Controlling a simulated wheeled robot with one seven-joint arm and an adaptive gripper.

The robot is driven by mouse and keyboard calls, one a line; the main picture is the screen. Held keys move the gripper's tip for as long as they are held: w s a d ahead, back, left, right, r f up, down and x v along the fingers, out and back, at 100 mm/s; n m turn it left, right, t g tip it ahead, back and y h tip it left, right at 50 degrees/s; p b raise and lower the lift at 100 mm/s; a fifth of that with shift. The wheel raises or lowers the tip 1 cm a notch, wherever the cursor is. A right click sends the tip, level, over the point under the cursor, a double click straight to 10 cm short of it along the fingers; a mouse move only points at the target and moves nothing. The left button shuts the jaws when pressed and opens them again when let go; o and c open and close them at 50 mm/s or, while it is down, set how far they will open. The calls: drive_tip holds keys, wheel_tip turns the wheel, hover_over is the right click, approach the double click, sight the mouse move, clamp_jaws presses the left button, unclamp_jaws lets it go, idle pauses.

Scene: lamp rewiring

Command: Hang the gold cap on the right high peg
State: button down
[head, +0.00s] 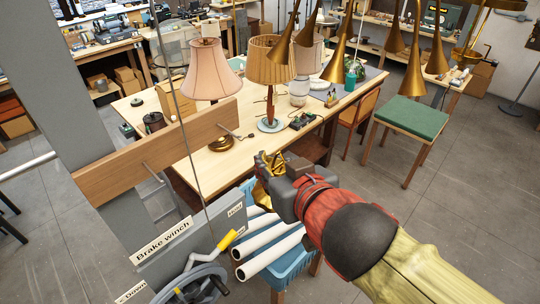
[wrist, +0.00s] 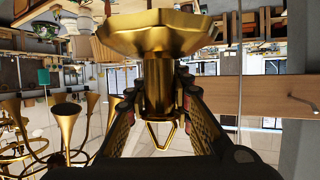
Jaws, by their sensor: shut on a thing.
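The gold cap (wrist: 155,40) is a shiny metal piece with a wide flared rim, a narrow neck and a wire loop at the other end. My gripper (wrist: 158,85) is shut on its neck. In the head view the cap (head: 275,188) shows in the jaws of my gripper (head: 272,168), in the air before the workbench, partly hidden by the gripper. A wooden board (head: 110,178) on a grey post stands left of it. The right peg (head: 230,130) and left peg (head: 153,172) stick out of the board, apart from the cap. A peg (wrist: 302,102) also shows in the wrist view.
A blue crate (head: 290,268) with white tubes is below my gripper. A brake winch (head: 190,285) with a yellow handle and a thin vertical cable stand to the left. The workbench (head: 220,155) with shaded lamps is behind. Brass horns of a chandelier (head: 415,75) hang at upper right.

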drive_tip(key=w+a+b, duration=0.5)
drive_tip(key=a, duration=0.1)
drive_tip(key=shift+w+a+f, duration=0.25)
drive_tip(key=shift+w+a, duration=0.1)
drive_tip(key=shift+w, duration=0.05)
idle(0.5)
drive_tip(key=shift+b, duration=0.45)
idle(0.3)
drive_tip(key=shift+a, duration=0.1)
drive_tip(key=shift+w+a+b, duration=0.8)
drive_tip(key=shift+a+b, duration=0.1)
drive_tip(key=shift+b, duration=0.35)
drive_tip(key=shift+a+r, duration=0.1)
drive_tip(key=shift+r, duration=0.05)
drive_tip(key=shift+w+r+b, duration=0.2)
drive_tip(key=shift+b, duration=0.1)
idle(0.4)
